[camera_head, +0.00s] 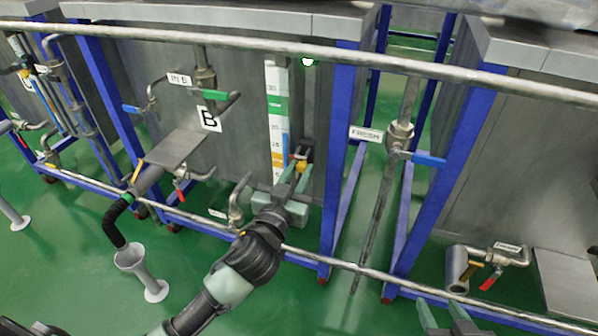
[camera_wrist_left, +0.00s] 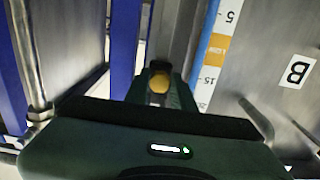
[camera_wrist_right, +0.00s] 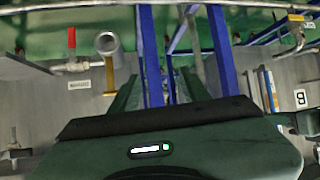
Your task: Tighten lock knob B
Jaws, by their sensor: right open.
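Lock knob B is a yellow knob (camera_head: 300,164) on a dark fitting on the front of tank B, right of the level strip. In the left wrist view the yellow knob (camera_wrist_left: 159,84) lies between my finger tips. My left gripper (camera_head: 293,174) is at the knob, with one finger on each side of it. I cannot tell whether the fingers touch it. My right gripper (camera_head: 447,312) is open and empty at the bottom right, away from tank B. The knob's lower part is hidden by the left gripper.
A B label (camera_head: 209,119) and the level strip (camera_head: 277,110) mark the tank. Long horizontal pipes (camera_head: 400,66) cross in front of the tanks. Blue frame posts (camera_head: 340,130) stand right of the knob. A FRESH valve with a blue handle (camera_head: 429,159) is further right.

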